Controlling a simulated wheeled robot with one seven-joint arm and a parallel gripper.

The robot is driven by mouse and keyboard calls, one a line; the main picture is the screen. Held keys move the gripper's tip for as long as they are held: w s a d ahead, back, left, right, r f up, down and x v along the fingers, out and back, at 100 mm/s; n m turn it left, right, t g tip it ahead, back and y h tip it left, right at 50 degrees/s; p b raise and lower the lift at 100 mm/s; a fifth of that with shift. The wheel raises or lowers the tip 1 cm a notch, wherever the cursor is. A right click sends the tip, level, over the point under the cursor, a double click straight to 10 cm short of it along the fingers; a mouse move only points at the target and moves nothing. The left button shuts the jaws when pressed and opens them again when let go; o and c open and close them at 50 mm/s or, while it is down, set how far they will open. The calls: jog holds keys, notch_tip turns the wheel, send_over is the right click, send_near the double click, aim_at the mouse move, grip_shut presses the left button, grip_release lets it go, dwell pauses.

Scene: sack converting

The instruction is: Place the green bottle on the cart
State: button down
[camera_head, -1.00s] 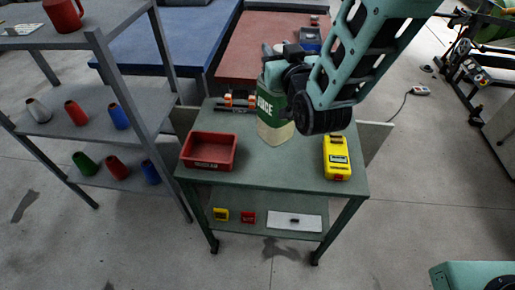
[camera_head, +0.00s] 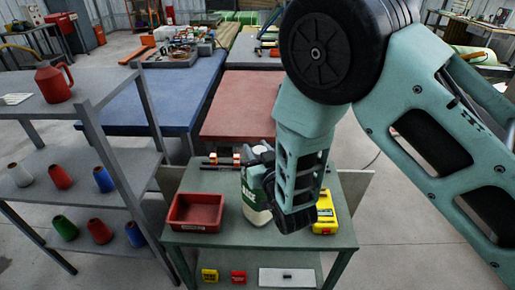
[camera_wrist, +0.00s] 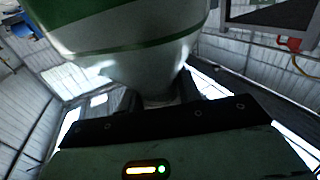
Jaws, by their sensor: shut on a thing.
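The green bottle (camera_head: 256,205) has a pale body and a green label, and stands roughly upright over the middle of the grey-green cart (camera_head: 290,238). My gripper (camera_head: 264,168) is shut on the bottle's upper part, partly hidden by my arm. In the wrist view the bottle (camera_wrist: 135,48) fills the upper middle and narrows down to between the dark fingers (camera_wrist: 155,98). The bottle's base is near the cart top, between a red bin and a yellow device. I cannot tell whether it touches.
The red bin (camera_head: 195,211) is left of the bottle, the yellow device (camera_head: 325,214) right. Small orange-and-black items (camera_head: 222,161) lie at the cart's back edge. A grey shelf (camera_head: 120,165) with coloured cones stands left; blue (camera_head: 165,95) and red (camera_head: 245,105) tables are behind.

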dwell(0.3)
jog(key=c, duration=1.4)
grip_release()
jog(key=shift+f, duration=0.2)
jog(key=o, duration=0.4)
jog(key=shift+o, duration=0.2)
